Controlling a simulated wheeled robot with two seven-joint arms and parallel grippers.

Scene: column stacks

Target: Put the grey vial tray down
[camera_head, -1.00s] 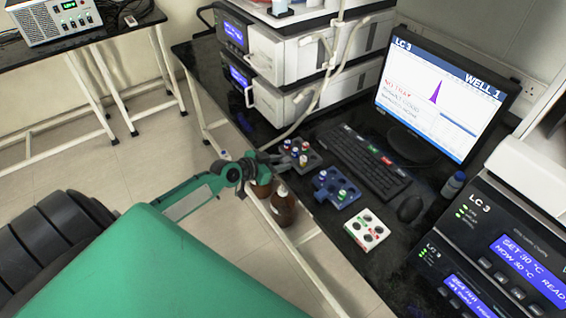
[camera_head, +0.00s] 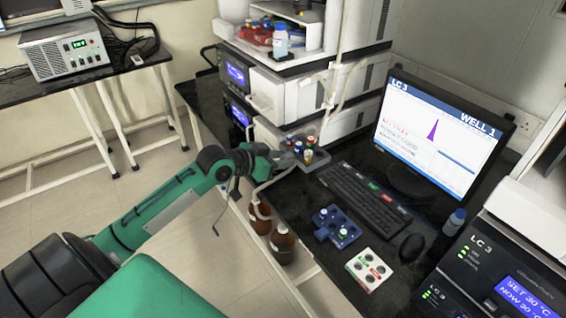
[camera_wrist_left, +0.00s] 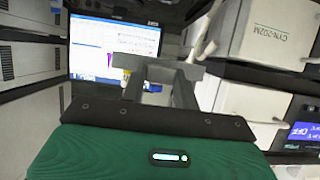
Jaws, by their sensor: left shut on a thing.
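The grey vial tray (camera_head: 321,162) is in my left gripper (camera_head: 288,162) in the head view, with several colour-capped vials standing in it. My left gripper is shut on the tray's near left side. The tray appears raised above the black bench, left of the keyboard's far end. In the left wrist view my gripper's fingers (camera_wrist_left: 160,88) reach forward to a grey edge of the tray (camera_wrist_left: 160,65). A vial with yellow on it (camera_wrist_left: 126,77) shows beside the left finger. My right gripper is not in view.
A blue vial tray (camera_head: 337,228) and a white vial tray (camera_head: 369,269) stand on the bench (camera_head: 310,220) beside the keyboard (camera_head: 364,195) and mouse (camera_head: 412,247). White instruments (camera_head: 290,90) stand behind the held tray. Brown bottles (camera_head: 282,243) are below the bench edge.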

